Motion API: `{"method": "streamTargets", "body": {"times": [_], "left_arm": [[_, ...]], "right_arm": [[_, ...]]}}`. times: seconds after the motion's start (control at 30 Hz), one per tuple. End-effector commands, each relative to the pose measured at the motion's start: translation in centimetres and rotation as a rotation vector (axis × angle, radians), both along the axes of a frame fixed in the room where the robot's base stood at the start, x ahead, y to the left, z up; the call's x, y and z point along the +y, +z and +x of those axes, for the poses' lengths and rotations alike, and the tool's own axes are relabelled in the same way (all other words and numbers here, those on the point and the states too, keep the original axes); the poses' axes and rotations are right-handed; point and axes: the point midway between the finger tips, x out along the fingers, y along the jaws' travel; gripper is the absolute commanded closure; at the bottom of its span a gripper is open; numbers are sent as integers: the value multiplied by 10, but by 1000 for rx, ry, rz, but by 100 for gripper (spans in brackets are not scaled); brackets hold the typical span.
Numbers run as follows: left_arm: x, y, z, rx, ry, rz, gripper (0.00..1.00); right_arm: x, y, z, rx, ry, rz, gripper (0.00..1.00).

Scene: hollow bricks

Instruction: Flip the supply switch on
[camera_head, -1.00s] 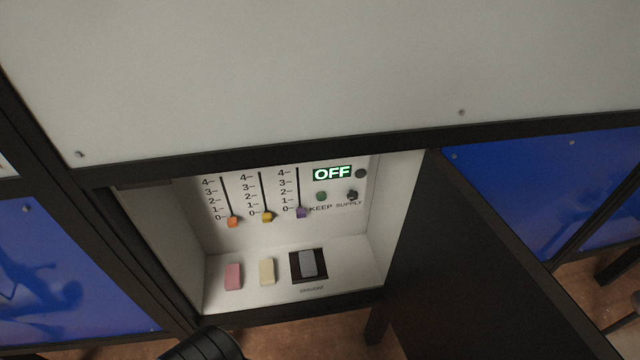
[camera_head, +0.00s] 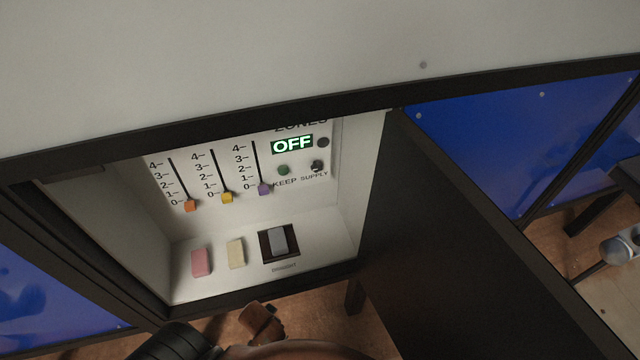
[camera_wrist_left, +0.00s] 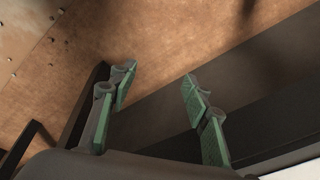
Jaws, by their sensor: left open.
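The supply switch (camera_head: 317,166) is a small dark knob above the SUPPLY label on the back panel of an open cabinet bay. The display (camera_head: 292,145) above it reads OFF in lit letters. A green button (camera_head: 284,170) sits to its left over the KEEP label, and a dark round spot (camera_head: 323,142) is above right. My left gripper (camera_wrist_left: 157,88) shows in the left wrist view with its green-padded fingers apart and nothing between them. It faces the brown floor and dark frame bars, away from the switch. My right gripper is not in view.
Three sliders, orange (camera_head: 190,206), yellow (camera_head: 227,198) and purple (camera_head: 264,189), stand at 0. A pink block (camera_head: 201,262), a cream block (camera_head: 236,253) and a grey rocker (camera_head: 279,241) are on the bay's lower ledge. The open dark door (camera_head: 440,240) blocks the right side.

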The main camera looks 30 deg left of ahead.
Motion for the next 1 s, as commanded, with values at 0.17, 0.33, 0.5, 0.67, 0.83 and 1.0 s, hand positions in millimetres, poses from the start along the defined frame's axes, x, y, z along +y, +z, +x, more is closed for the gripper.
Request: {"method": "streamTargets", "body": {"times": [0.17,0.33,0.5,0.67,0.83,1.0], "left_arm": [[3,51,5,-24,19,10,56],[5,88,4,-41,34,16,56],[9,127,11,-73,72,40,56],[18,154,46,-148,183,111,56],[25,173,89,-245,291,182,56],[29,205,140,-394,413,255,56]], "right_arm": [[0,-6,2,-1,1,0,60],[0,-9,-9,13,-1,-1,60],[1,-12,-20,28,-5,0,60],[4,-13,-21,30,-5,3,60],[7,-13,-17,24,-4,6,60],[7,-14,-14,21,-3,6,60]]}}
